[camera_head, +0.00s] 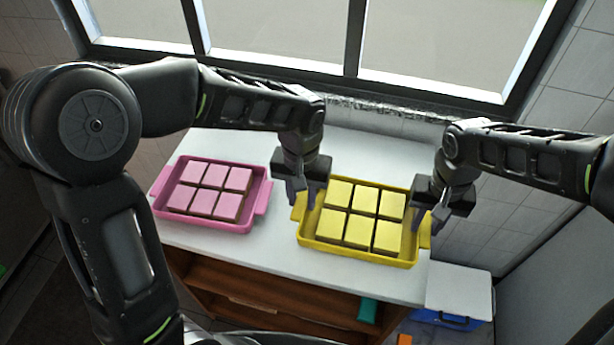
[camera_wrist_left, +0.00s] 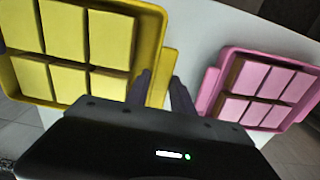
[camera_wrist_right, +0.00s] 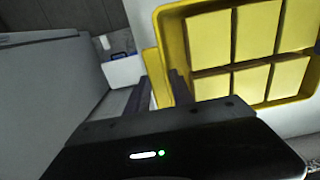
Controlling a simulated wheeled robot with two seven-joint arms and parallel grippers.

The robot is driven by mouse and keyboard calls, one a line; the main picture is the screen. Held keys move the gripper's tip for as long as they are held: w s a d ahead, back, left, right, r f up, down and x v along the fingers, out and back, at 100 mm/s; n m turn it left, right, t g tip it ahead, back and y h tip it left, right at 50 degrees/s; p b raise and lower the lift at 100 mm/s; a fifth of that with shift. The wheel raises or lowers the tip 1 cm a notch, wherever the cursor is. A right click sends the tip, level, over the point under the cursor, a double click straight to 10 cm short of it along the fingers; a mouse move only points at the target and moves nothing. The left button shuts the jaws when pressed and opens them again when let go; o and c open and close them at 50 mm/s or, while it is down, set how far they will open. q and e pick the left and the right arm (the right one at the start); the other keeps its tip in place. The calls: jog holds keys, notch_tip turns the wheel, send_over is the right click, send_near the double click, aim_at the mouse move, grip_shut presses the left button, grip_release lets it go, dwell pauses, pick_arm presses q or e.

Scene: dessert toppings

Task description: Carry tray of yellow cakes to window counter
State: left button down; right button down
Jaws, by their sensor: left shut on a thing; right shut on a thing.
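The yellow tray (camera_head: 345,254) holds several yellow square cakes (camera_head: 362,230) and is at the right part of the white window counter (camera_head: 262,258). I cannot tell if it rests on the top or is slightly above it. My left gripper (camera_head: 301,203) is shut on its left handle, also seen in the left wrist view (camera_wrist_left: 165,76). My right gripper (camera_head: 431,224) is shut on its right handle, partly hidden by the fingers. The yellow tray's rim also shows in the right wrist view (camera_wrist_right: 170,42). The cakes sit flat inside.
A pink tray (camera_head: 206,225) with several pink cakes stands left of the yellow tray, with a gap between them. The window (camera_head: 280,35) and its sill are behind the counter. Open wooden shelves (camera_head: 265,292) are below. A blue box (camera_head: 447,319) with a white lid stands at right.

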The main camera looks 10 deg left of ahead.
pick_arm(q)
jog(key=shift+d, duration=0.1)
pick_arm(e)
jog(key=shift+d, duration=0.1)
pick_arm(q)
jog(key=shift+r, duration=0.15)
pick_arm(e)
jog(key=shift+r, duration=0.1)
pick_arm(q)
jog(key=shift+f, duration=0.2)
pick_arm(e)
jog(key=shift+f, duration=0.2)
